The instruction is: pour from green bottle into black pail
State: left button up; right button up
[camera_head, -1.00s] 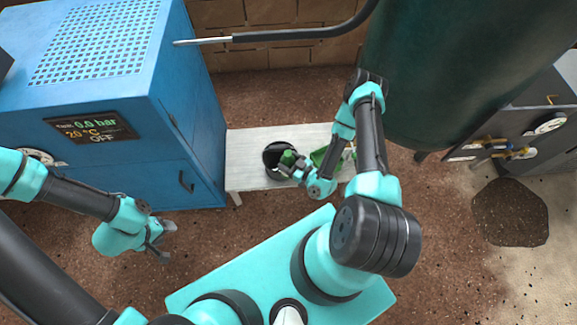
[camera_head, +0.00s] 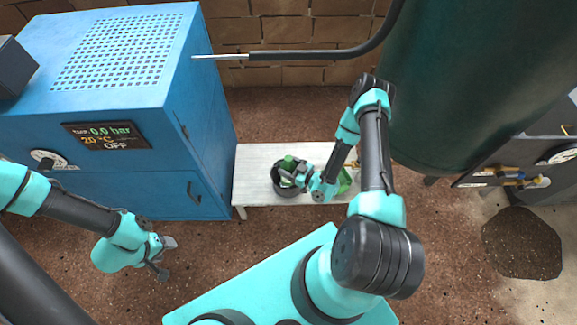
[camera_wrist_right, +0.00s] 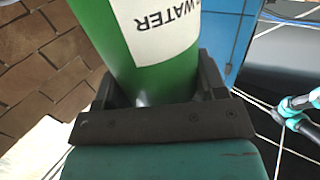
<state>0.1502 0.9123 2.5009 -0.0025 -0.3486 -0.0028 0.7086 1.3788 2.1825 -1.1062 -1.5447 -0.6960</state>
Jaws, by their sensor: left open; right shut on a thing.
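The green bottle (camera_wrist_right: 155,70) is between the fingers of my right gripper (camera_wrist_right: 160,98). In the right wrist view its white label reads "WATER". In the head view only a small part of the green bottle (camera_head: 289,162) shows, at the black pail (camera_head: 292,189); the gripper hides much of both. The pail stands on a white bench. My right gripper (camera_head: 298,174) is shut on the bottle over the pail. Whether liquid flows cannot be seen. My left gripper (camera_head: 168,257) is open and empty, over the floor at the lower left.
The white bench (camera_head: 255,165) has bare room left of the pail. A green object (camera_head: 345,181) lies on its right part, partly behind my arm. A blue cabinet (camera_head: 120,80) stands left, a large dark green tank (camera_head: 480,80) right. A black hose (camera_head: 330,54) hangs above.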

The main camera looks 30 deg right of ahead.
jog(key=shift+f, duration=1.7)
jog(key=shift+s+a+m+g+h, duration=0.25)
jog(key=shift+s+m+g, duration=0.2)
jog(key=shift+m, duration=0.25)
jog(key=shift+s+a+r+m+g, duration=0.1)
jog(key=shift+s+r+m+g, duration=0.05)
jog(key=shift+s+m+g, duration=0.2)
jog(key=shift+s+a+m, duration=0.1)
jog(key=shift+m, duration=0.25)
jog(key=shift+s+g, duration=0.1)
jog(key=shift+g, duration=0.2)
